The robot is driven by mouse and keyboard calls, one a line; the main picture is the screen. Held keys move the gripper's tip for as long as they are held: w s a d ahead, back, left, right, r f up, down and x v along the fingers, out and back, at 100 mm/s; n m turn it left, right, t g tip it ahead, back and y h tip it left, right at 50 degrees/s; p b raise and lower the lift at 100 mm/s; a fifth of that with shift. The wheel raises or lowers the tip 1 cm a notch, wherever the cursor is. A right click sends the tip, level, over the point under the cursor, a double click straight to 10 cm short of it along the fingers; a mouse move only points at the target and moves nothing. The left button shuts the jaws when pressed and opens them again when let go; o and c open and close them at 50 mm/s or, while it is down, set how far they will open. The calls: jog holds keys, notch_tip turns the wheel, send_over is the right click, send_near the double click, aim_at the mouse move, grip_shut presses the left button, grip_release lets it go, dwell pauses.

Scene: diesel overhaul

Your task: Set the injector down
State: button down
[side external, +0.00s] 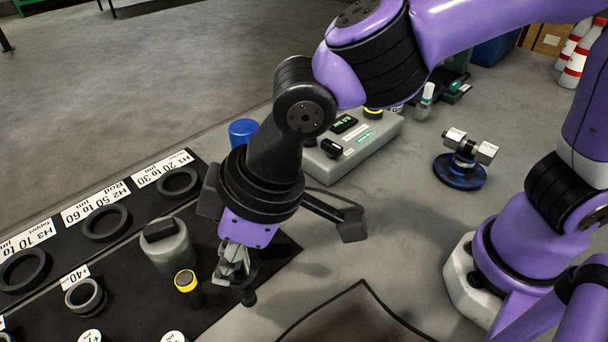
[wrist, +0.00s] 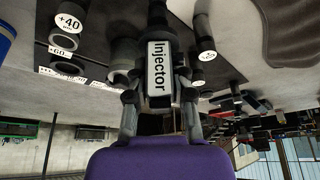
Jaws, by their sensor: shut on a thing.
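The injector (wrist: 159,66) is a dark part with a white label reading "Injector" in the wrist view. My gripper (wrist: 160,108) is shut on it, one finger on each side. In the side view my gripper (side external: 236,268) points down over the black mat (side external: 222,318). Only a dark lower piece of the injector (side external: 248,292) shows there, below and beside the fingers. It looks roughly upright. I cannot tell whether its tip touches the mat.
A black cylinder with a yellow top (side external: 186,281) and a grey canister (side external: 170,249) stand close left. Labelled black rings (side external: 106,223) line the mat. A grey device with a display (side external: 352,146) stands behind. A brown sheet (side external: 355,317) lies right; bare grey surface lies between.

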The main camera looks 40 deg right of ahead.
jog(key=shift+f, duration=1.55)
jog(key=shift+f, duration=0.15)
jog(key=c, duration=0.7)
grip_release()
jog(key=shift+c, duration=0.2)
jog(key=shift+r, duration=0.25)
jog(key=v, duration=1.2)
jog(key=d+f+m+t+h, duration=0.2)
jog(key=d+m, duration=0.7)
jog(key=d, duration=1.5)
jog(key=shift+f+h, duration=0.15)
jog(key=shift+h, duration=0.55)
